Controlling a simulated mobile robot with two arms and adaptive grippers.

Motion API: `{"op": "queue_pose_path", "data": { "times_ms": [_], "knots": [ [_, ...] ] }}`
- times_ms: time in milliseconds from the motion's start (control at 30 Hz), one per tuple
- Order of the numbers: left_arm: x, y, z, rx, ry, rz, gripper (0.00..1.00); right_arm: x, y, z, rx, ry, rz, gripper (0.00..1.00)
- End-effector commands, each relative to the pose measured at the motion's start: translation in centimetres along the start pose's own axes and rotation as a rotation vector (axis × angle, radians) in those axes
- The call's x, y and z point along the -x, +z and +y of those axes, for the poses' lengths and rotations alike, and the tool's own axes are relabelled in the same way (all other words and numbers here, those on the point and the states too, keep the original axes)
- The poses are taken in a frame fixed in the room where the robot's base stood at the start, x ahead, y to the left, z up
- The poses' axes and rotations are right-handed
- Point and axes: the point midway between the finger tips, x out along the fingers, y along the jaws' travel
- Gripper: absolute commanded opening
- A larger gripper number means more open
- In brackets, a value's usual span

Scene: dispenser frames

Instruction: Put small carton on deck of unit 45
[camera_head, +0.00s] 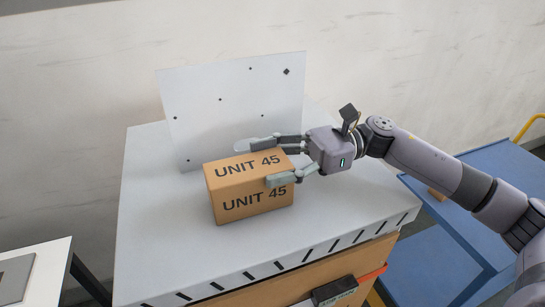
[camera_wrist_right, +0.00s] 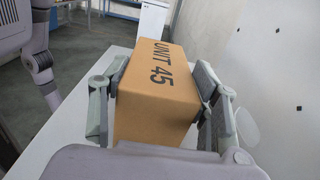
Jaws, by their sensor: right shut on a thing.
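The small carton (camera_head: 248,185) is a brown box marked "UNIT 45" on its top and front faces. It is on or just above the pale deck (camera_head: 150,215), in front of the white backboard; I cannot tell whether its underside touches. My right gripper (camera_head: 262,163) reaches in from the right and is shut on the carton, one finger at the far side and one at the near side. In the right wrist view the carton (camera_wrist_right: 155,105) sits between the two fingers (camera_wrist_right: 162,75). My left gripper is not in view.
A white backboard (camera_head: 235,100) with dark marks stands at the deck's back. Dark dashes run along the deck's front edge, above a brown front with a black block (camera_head: 335,291). A blue cart (camera_head: 500,170) is at right, a white table (camera_head: 35,262) at left. The deck's left part is clear.

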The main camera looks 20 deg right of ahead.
Motion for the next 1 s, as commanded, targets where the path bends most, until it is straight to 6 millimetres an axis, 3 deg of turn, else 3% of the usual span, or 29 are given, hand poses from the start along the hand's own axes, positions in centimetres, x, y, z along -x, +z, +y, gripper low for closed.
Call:
{"op": "queue_pose_path", "data": {
  "times_ms": [367, 400, 667, 1000],
  "knots": [
    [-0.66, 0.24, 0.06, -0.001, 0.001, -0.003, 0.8, -0.01, -0.25, -0.01, 0.002, 0.0, -0.003, 0.13],
    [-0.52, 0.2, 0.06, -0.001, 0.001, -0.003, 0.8, 0.0, -0.21, -0.01, 0.001, 0.0, -0.001, 0.58],
    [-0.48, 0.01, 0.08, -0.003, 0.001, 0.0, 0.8, 0.0, -0.18, -0.01, 0.001, 0.0, 0.0, 0.76],
    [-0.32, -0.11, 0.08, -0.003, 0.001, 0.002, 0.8, 0.0, -0.05, -0.01, 0.0, 0.0, 0.0, 0.76]
  ]
}}
